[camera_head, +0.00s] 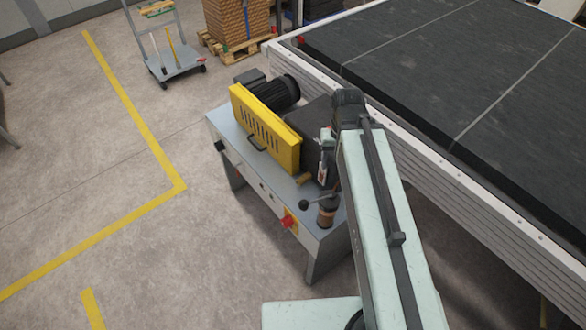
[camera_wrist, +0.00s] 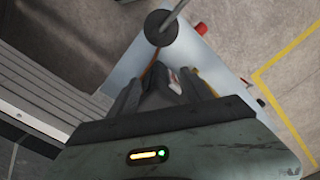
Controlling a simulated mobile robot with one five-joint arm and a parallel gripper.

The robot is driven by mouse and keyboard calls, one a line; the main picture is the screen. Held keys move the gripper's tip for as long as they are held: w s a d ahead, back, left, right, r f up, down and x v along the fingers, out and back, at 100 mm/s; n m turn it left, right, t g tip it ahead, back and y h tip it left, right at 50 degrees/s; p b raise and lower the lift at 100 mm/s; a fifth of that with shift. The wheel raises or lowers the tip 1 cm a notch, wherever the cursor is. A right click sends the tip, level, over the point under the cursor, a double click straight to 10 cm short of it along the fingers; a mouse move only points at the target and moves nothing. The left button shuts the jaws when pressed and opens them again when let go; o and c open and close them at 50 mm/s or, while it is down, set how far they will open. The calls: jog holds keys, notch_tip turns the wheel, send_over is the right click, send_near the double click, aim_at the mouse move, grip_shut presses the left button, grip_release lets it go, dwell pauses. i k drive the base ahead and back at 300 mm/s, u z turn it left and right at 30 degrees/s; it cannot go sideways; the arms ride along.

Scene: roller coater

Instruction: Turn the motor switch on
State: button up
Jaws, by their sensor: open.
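The grey machine table (camera_head: 255,186) carries a yellow guard (camera_head: 266,135) and a black motor (camera_head: 274,92). On its front face is a red knob on a yellow plate (camera_head: 288,221); a red knob (camera_wrist: 201,28) also shows in the wrist view. A small dark control (camera_head: 220,146) sits near the left end of that face. I cannot tell which control is the motor switch. My gripper (camera_wrist: 166,84) is open above the table's right end, and mostly hidden by my arm in the head view. A small red piece (camera_wrist: 260,102) and a dark one show right of it.
The large dark conveyor bed (camera_head: 450,70) lies right. Floor left of the table is clear. A trolley (camera_head: 173,63) stands behind.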

aim_at(287, 222)
jog(key=u, duration=1.5)
jog(key=k, duration=1.45)
jog(key=u, duration=0.4)
jog(key=i, duration=1)
jog(key=u, duration=0.05)
